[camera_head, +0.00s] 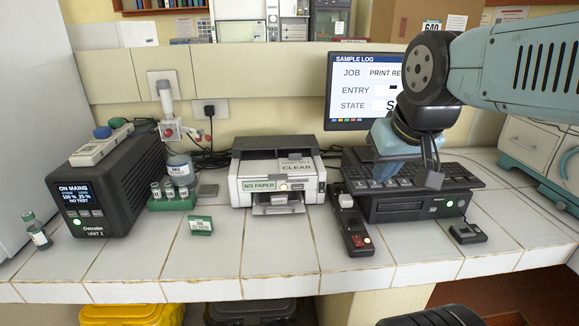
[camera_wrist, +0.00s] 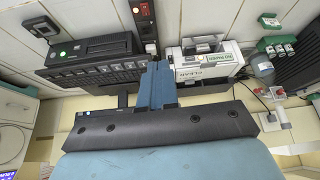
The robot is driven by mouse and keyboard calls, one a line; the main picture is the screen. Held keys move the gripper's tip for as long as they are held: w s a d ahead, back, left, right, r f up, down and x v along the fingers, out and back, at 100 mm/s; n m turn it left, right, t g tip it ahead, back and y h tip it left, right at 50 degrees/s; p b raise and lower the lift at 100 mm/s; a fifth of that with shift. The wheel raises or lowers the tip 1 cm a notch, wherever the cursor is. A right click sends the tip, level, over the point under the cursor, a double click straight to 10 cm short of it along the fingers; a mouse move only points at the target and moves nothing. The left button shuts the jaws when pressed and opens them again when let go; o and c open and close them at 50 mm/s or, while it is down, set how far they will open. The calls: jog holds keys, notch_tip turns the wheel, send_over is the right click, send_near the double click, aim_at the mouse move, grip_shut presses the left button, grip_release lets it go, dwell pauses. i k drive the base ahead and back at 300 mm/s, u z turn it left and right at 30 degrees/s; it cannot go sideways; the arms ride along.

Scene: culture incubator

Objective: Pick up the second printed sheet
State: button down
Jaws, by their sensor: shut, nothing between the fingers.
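The white and black printer (camera_head: 310,188) stands at the middle of the tiled bench, with a green "NO PAPER" label on its front. A paper-like panel reading "CLEAR" (camera_head: 298,168) lies on its top. Its small front tray (camera_head: 273,209) sticks out, and I cannot make out a printed sheet there. My gripper (camera_head: 431,179) is raised above the keyboard, to the right of the printer. In the wrist view my gripper (camera_wrist: 158,68) is shut and empty, pointing at the bench; the printer (camera_wrist: 222,52) lies to its right.
A monitor (camera_head: 343,95) stands behind my arm. A keyboard (camera_head: 462,172) rests over a black computer box (camera_head: 400,206). A dark handheld device (camera_head: 356,236) lies between printer and box. A black unit (camera_head: 125,185) and green vial rack (camera_head: 172,203) stand left. The front bench strip is mostly clear.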

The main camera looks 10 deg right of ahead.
aim_at(295, 164)
jog(key=z, duration=1.3)
jog(key=k, duration=0.85)
jog(key=u, duration=1.25)
jog(key=i, duration=1)
jog(key=z, duration=0.1)
